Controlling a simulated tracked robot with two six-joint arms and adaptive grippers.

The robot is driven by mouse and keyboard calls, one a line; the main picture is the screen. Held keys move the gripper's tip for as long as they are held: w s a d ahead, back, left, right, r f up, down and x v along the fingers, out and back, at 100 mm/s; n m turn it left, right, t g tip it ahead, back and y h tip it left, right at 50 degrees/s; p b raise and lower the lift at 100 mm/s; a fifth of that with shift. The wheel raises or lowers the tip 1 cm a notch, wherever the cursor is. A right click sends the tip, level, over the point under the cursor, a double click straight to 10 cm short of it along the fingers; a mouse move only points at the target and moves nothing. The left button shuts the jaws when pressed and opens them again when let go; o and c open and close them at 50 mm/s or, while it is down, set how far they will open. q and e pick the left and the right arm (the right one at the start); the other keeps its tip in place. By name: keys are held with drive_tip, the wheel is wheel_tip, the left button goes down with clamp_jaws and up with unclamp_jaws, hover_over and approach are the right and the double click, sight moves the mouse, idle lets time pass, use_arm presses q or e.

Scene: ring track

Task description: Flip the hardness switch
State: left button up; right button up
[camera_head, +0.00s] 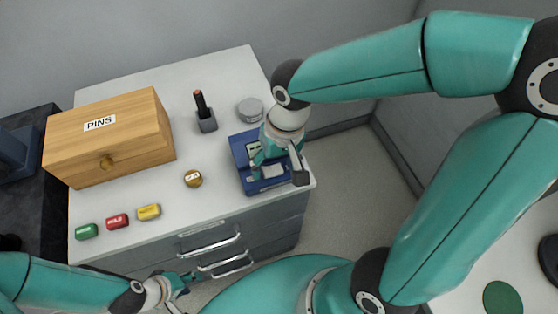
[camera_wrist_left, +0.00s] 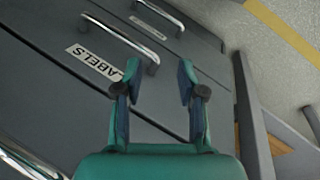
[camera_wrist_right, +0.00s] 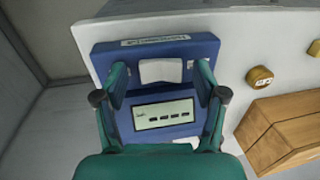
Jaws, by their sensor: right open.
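A blue device (camera_head: 241,146) sits at the right front of the white cabinet top. In the right wrist view the device (camera_wrist_right: 197,50) has a display with dark marks (camera_wrist_right: 163,114), a label on its edge, and a white rocker-like switch (camera_wrist_right: 163,72). My right gripper (camera_wrist_right: 162,78) is open above the device, its fingertips on either side of the switch; contact cannot be told. In the head view my right gripper (camera_head: 270,168) hides part of the device. My left gripper (camera_wrist_left: 159,76) is open and empty in front of the grey drawers, low beside the cabinet.
A wooden PINS box (camera_head: 110,135), a round brass piece (camera_head: 193,178), a lipstick-like item (camera_head: 205,112), a grey round tin (camera_head: 250,109) and green, red and yellow pieces (camera_head: 149,212) stand on the cabinet top (camera_head: 150,190). Drawer handles (camera_head: 210,244) project at the front.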

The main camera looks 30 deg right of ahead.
drive_tip(key=shift+c, duration=0.2)
drive_tip(key=c, duration=1.1)
drive_tip(key=shift+a+h, duration=0.2)
drive_tip(key=shift+h, duration=0.5)
drive_tip(key=o, duration=1.1)
drive_tip(key=shift+o, duration=0.2)
drive_tip(key=shift+r, duration=0.15)
